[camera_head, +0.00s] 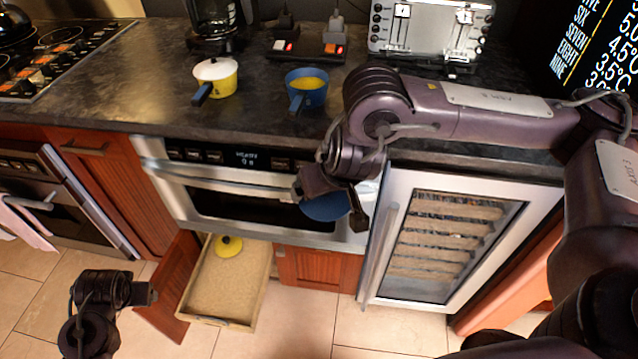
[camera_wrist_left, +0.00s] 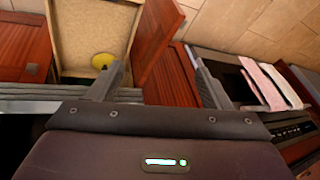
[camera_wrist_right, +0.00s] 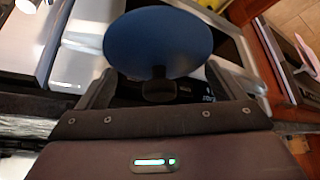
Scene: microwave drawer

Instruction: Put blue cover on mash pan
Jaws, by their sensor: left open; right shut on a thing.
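The blue cover (camera_head: 325,208) hangs from my right gripper (camera_head: 335,192), in front of the microwave drawer's front and below the counter edge. In the right wrist view the cover (camera_wrist_right: 160,40) shows as a blue disc, with its dark knob between the fingers of my right gripper (camera_wrist_right: 165,92). The blue pan with yellow mash (camera_head: 306,99) stands uncovered on the counter, above and behind the cover. My left gripper (camera_head: 150,293) is open and empty at the lower left, left of the open drawer; its spread fingers (camera_wrist_left: 160,85) show in the left wrist view.
A yellow pan with a white top (camera_head: 222,87) stands left of the blue pan. A yellow cover (camera_head: 229,246) lies in the open drawer (camera_head: 215,295). A power strip (camera_head: 310,51) and a coffee maker (camera_head: 215,30) stand behind. The counter front between the pans is clear.

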